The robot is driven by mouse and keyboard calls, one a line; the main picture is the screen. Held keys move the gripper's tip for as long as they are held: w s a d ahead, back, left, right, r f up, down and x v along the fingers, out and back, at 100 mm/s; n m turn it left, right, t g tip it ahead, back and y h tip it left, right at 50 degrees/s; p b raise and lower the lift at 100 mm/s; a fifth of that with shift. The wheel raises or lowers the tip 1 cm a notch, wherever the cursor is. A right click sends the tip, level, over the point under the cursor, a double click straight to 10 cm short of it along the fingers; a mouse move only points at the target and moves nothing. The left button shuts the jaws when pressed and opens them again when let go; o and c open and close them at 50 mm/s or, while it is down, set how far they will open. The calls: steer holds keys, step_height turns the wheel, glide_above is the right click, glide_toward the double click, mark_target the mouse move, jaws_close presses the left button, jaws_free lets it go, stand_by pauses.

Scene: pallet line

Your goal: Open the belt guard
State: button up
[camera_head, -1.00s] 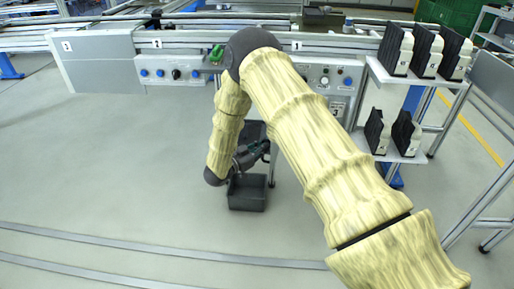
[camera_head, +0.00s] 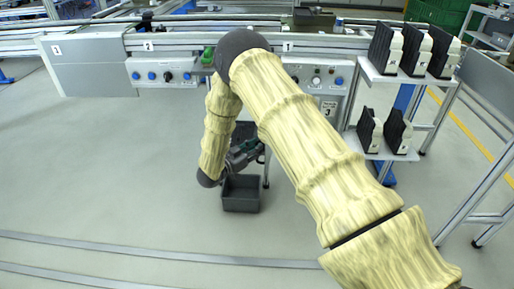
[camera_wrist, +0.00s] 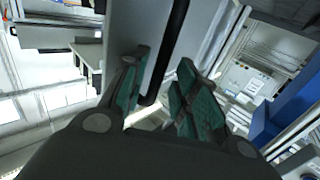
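I cannot pick out the belt guard for certain in either view. The conveyor line (camera_head: 210,42) crosses the top of the head view, with control panels along its front. My arm reaches down in front of it. My gripper (camera_head: 250,150) is low, below the conveyor edge and above a dark bin, partly hidden by my arm. In the wrist view, the two green-padded fingers (camera_wrist: 165,90) stand apart. A pale grey panel (camera_wrist: 118,35) and a dark bar (camera_wrist: 172,50) appear beyond and between them. I see no clear grip on either.
A dark grey bin (camera_head: 241,195) stands on the floor under my gripper. A shelf rack (camera_head: 385,152) with several black-and-white parts is at the right. A large light-grey panel (camera_head: 88,65) is at the left end of the conveyor. The floor at lower left is open.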

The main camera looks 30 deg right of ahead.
steer(key=shift+r, duration=0.1)
steer(key=v, duration=1.2)
steer(key=shift+f, duration=0.2)
